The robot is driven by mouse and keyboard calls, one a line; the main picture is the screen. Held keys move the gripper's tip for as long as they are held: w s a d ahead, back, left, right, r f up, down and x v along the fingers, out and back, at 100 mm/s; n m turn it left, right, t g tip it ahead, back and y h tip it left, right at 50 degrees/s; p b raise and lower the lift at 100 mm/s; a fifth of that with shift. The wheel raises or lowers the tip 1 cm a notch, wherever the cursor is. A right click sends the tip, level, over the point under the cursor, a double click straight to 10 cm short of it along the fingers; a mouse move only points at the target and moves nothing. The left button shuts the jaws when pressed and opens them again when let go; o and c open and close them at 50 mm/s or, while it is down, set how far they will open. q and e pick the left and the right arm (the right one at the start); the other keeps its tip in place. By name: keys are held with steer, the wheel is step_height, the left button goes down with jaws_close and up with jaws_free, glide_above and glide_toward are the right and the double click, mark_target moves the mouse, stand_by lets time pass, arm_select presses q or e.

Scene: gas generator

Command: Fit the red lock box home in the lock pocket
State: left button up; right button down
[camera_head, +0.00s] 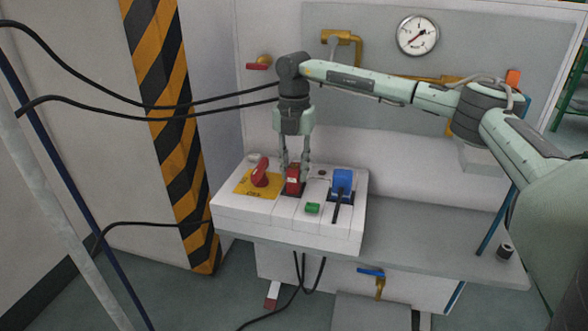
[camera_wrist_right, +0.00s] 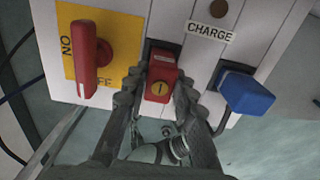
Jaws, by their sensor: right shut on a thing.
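The red lock box (camera_head: 293,180) is at the top of the white control panel (camera_head: 285,222), at a dark slot between the yellow plate and the blue handle. In the right wrist view the red lock box (camera_wrist_right: 161,80) shows a brass keyhole and a pale label, with the dark lock pocket (camera_wrist_right: 163,47) around its far end. I cannot tell how deep it sits. My right gripper (camera_head: 295,163) points down and is shut on the box, its fingers (camera_wrist_right: 160,92) on both sides. My left gripper is not in view.
A red rotary handle (camera_head: 261,173) on a yellow plate stands close to the left of the box. A blue handle (camera_head: 342,181) and a green button (camera_head: 312,208) are to the right. A grey shelf (camera_head: 430,255) has clear room.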

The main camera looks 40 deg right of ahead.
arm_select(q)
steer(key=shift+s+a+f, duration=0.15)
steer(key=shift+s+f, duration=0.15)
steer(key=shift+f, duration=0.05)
arm_select(e)
steer(key=shift+f, duration=0.3)
steer(key=c, duration=1.7)
jaws_free()
steer(key=o, duration=0.4)
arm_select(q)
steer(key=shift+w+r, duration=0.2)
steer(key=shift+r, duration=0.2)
arm_select(e)
steer(key=shift+o, duration=0.2)
step_height(320, 180, up, 11)
steer(key=shift+f, duration=0.1)
steer(key=shift+r, duration=0.75)
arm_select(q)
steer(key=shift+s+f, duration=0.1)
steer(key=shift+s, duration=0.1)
arm_select(e)
steer(key=shift+f, duration=0.1)
